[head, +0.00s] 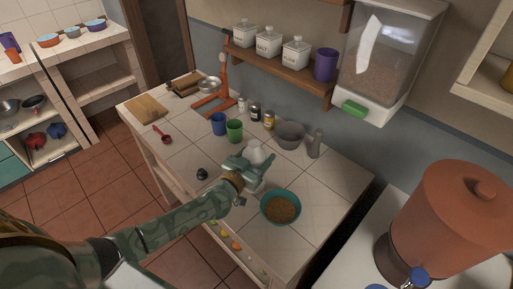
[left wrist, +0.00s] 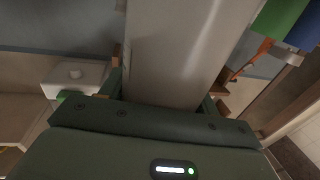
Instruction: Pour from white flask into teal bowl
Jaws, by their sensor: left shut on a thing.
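The white flask (head: 255,151) is in the grasp of my left gripper (head: 244,169), which is shut around its body. The flask looks roughly upright, just left of and behind the teal bowl; I cannot tell whether its base touches the counter. In the left wrist view its pale body (left wrist: 175,50) fills the space between the fingers. The teal bowl (head: 266,217) stands on the tiled counter near the front edge and holds a brown, grainy content. The flask's content is hidden. My right gripper is not in view.
Blue (head: 218,124) and green (head: 234,131) cups, small jars (head: 268,120), a grey bowl (head: 290,136) and a grey bottle (head: 315,144) stand behind. A dark knob-like thing (head: 202,174) lies left of the gripper. Tiles right of the bowl are clear.

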